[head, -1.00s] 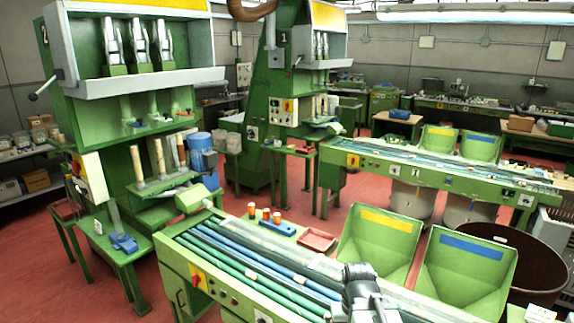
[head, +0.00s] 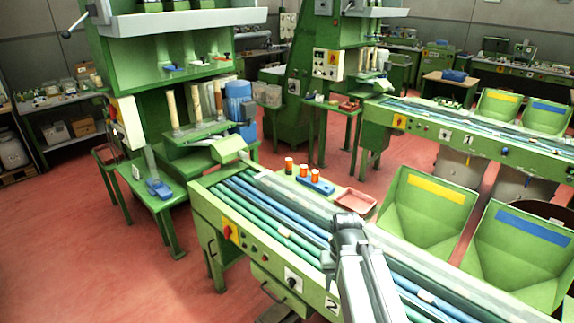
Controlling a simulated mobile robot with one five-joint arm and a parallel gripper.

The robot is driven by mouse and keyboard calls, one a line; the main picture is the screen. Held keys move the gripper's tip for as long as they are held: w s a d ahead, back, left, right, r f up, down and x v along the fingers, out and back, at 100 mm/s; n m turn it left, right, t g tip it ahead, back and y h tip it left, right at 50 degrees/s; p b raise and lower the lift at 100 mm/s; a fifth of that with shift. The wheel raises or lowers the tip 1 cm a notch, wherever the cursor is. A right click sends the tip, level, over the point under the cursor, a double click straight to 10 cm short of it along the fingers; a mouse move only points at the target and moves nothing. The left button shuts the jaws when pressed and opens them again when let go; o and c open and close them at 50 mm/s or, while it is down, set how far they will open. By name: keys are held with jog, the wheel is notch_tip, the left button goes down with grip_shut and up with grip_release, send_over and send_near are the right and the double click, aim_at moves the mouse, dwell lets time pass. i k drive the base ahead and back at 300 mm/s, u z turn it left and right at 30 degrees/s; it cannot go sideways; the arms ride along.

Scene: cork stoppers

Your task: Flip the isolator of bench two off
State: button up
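Bench two (head: 215,215) is the green conveyor bench in front of me, with a "2" plate (head: 331,304) on its side. On its left end panel is a red rotary handle on a yellow plate (head: 228,231), which looks like the isolator; its exact position is too small to read.
A blue tray with orange-topped pieces (head: 315,186) and a red tray (head: 355,202) lie beyond the belts. Green hoppers (head: 425,215) stand right. Red floor (head: 110,260) is open at left.

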aim_at(227, 231)
jog(key=u, duration=0.2)
jog(key=i, duration=0.85)
jog(key=z, duration=0.2)
